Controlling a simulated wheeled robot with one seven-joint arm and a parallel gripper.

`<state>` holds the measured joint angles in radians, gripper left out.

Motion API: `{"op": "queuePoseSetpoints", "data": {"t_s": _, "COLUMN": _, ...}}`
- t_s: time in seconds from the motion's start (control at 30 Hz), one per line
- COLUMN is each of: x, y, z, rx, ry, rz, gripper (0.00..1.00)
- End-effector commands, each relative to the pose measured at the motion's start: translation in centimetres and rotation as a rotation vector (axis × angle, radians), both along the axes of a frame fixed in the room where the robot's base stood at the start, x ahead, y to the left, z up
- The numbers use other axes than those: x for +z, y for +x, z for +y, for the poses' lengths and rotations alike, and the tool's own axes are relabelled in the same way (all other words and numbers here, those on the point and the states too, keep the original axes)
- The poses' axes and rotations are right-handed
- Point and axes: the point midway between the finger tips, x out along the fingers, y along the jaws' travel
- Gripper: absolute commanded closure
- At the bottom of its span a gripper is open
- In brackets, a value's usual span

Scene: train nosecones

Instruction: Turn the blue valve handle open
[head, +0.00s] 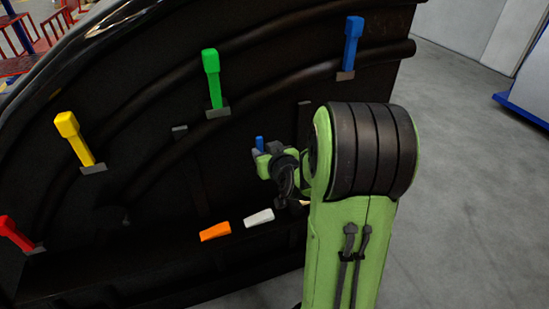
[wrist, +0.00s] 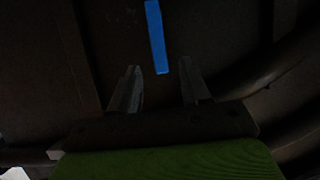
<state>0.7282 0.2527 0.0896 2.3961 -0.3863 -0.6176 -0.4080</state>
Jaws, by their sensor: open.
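A blue handle (head: 351,45) stands upright at the top right of the dark panel in the head view. A smaller blue piece (head: 260,142) shows just above my gripper (head: 263,158), partly covered by it. In the wrist view a blue bar (wrist: 156,37) hangs from the top edge, its lower end in line with the gap between my gripper's fingers (wrist: 160,80). I cannot tell for sure which blue piece this is. My gripper is open with nothing between its fingers, and the distance to the bar is unclear.
Green (head: 212,80), yellow (head: 75,139) and red (head: 16,234) handles line the curved panel to the left. Orange (head: 215,231) and white (head: 259,218) levers sit below my gripper. Dark curved pipes cross the panel. Open grey floor (head: 460,190) lies to the right.

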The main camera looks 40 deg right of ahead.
Motion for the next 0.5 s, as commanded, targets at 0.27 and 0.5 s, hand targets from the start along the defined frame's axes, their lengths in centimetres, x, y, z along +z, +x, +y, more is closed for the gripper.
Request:
{"op": "queuePoseSetpoints", "data": {"t_s": 0.27, "x": 2.3, "y": -6.0, "z": 1.7, "rx": -0.001, "ry": -0.008, "rz": -0.006, "gripper": 0.53}}
{"op": "queuePoseSetpoints", "data": {"t_s": 0.5, "x": 3.0, "y": -7.4, "z": 2.2, "rx": -0.001, "ry": -0.002, "rz": -0.001, "gripper": 0.53}}
